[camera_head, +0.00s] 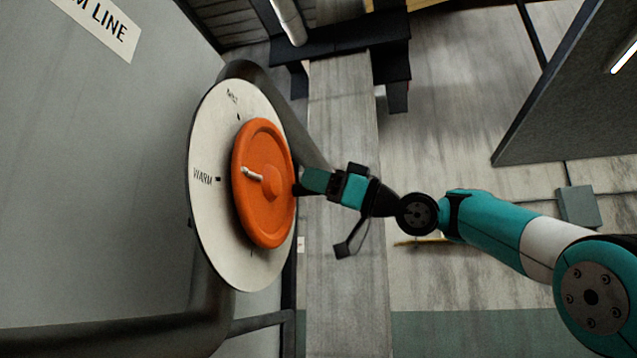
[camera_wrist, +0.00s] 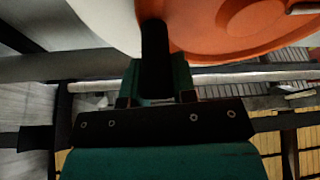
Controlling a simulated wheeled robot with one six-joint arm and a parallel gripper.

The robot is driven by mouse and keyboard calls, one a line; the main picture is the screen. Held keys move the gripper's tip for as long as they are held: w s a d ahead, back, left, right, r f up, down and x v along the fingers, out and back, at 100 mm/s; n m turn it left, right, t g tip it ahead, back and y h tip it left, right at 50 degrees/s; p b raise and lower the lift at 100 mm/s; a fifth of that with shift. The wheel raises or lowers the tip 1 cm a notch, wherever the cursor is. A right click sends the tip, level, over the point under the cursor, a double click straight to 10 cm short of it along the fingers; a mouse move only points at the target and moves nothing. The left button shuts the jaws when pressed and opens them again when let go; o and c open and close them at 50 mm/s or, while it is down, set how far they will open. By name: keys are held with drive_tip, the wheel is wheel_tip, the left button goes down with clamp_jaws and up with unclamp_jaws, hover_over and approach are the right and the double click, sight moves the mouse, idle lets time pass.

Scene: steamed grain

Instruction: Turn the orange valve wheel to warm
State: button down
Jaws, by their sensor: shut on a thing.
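The orange valve wheel (camera_head: 262,215) is mounted in front of a round pale dial plate (camera_head: 215,240) in the head view. The dial carries the word WARM at its left and another small label near its top. A pale pointer (camera_head: 251,173) on the wheel points left, toward the WARM side and slightly above its mark. My gripper (camera_head: 298,188) is at the wheel's right rim, shut on it. In the wrist view the dark fingers reach the edge of the orange wheel (camera_wrist: 225,30), and they hide the exact contact.
A grey wall panel (camera_head: 90,190) with a sign (camera_head: 100,22) stands at the left. A dark pipe (camera_head: 110,335) runs below the dial. A dark grey panel (camera_head: 575,90) juts in at the upper right. The floor (camera_head: 450,110) between is mostly open.

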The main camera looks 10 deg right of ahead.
drive_tip(key=shift+s+a+r, duration=0.15)
drive_tip(key=shift+s+r, duration=0.05)
drive_tip(key=shift+s, duration=0.15)
drive_tip(key=c, duration=0.9)
unclamp_jaws()
drive_tip(key=shift+s+a+r, duration=0.1)
drive_tip(key=shift+s+a, duration=0.05)
drive_tip(key=shift+s, duration=0.05)
drive_tip(key=shift+w, duration=0.2)
drive_tip(key=shift+d+f, duration=0.35)
drive_tip(key=shift+d, duration=0.05)
drive_tip(key=b+v, duration=1)
drive_tip(key=v, duration=0.6)
drive_tip(key=shift+s+d+f, duration=0.1)
drive_tip(key=shift+s+d, duration=0.1)
drive_tip(key=shift+d, duration=0.2)
